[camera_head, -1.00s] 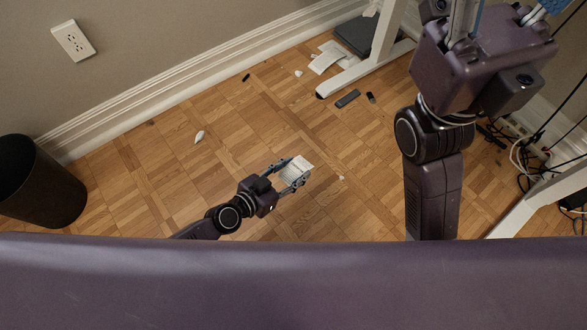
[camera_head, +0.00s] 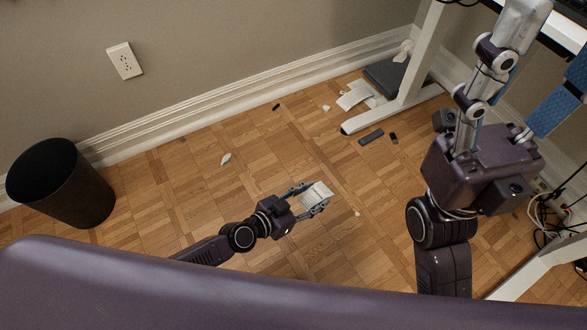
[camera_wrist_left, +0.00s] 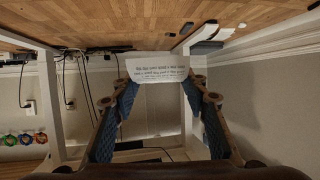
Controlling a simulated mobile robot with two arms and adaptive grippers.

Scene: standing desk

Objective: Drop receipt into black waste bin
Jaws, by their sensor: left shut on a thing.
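The receipt (camera_head: 317,193) is a small white slip. My left gripper (camera_head: 314,198) is shut on it and holds it above the wood floor, right of the picture's middle. In the left wrist view the receipt (camera_wrist_left: 157,67), with lines of print, sits between the blue-padded fingers. The black waste bin (camera_head: 82,195) stands upright on the floor at the far left, near the wall, well apart from the left gripper. Its open top faces up. My right gripper (camera_head: 540,65) is at the upper right, its fingers spread apart and empty.
White papers (camera_head: 357,97) and a dark flat box (camera_head: 387,78) lie by the white desk leg (camera_head: 400,108). Small dark pieces and a white scrap (camera_head: 226,159) lie on the floor. Cables (camera_head: 550,215) hang at the right. Floor between gripper and bin looks mostly clear.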

